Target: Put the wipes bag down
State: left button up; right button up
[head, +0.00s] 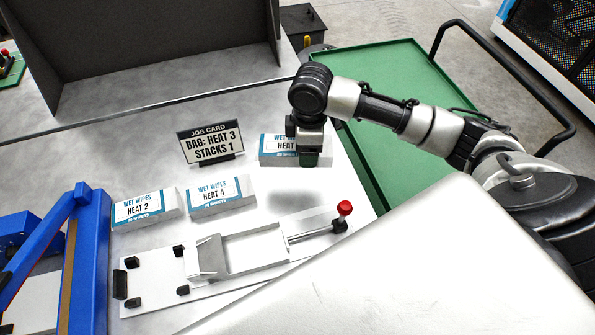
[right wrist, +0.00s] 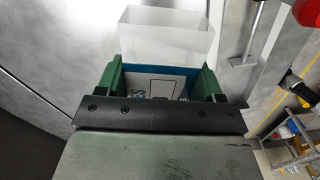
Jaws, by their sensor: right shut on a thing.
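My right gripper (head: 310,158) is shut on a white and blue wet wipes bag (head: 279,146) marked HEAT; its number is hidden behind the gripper. A dark shadow on the table below suggests the bag is held above the surface. In the right wrist view the bag (right wrist: 160,72) sits between the green fingers (right wrist: 161,88). Two more bags, HEAT 2 (head: 145,208) and HEAT 4 (head: 215,196), lie on the table to the left. The job card (head: 210,144) reads "BAG: HEAT 3, STACKS 1". My left gripper is not in view.
A white fixture (head: 155,287) with a tray and a red-knobbed lever (head: 344,208) lies in front. A blue frame (head: 90,260) stands at the left, a grey panel enclosure (head: 160,40) behind. A green cart (head: 395,70) stands beyond the table's right edge. Bare table shows between the bags and lever.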

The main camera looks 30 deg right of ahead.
jog(key=shift+w+d+f+n, duration=0.1)
jog(key=shift+w+d+n, duration=0.2)
jog(key=shift+d+n, duration=0.25)
jog(key=shift+w+d+f+n, duration=0.1)
jog(key=shift+w+d+n, duration=0.15)
jog(key=shift+d+n, duration=0.25)
jog(key=shift+w+d+f+n+p, duration=0.2)
jog(key=shift+d+f+n+p, duration=0.15)
jog(key=shift+n, duration=0.3)
send_over(313, 173)
notch_tip(313, 173, down, 5)
jog(key=shift+f+p, duration=0.1)
jog(key=shift+p, duration=0.3)
notch_tip(313, 173, down, 4)
jog(key=shift+r+p, duration=0.1)
jog(key=shift+p, duration=0.2)
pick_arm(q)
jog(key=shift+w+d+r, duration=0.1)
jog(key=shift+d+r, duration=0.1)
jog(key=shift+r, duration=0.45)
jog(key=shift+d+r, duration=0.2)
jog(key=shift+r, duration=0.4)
pick_arm(e)
jog(key=shift+w+f, duration=0.1)
jog(key=shift+f, duration=0.25)
jog(key=shift+f, duration=0.1)
jog(key=o, duration=0.9)
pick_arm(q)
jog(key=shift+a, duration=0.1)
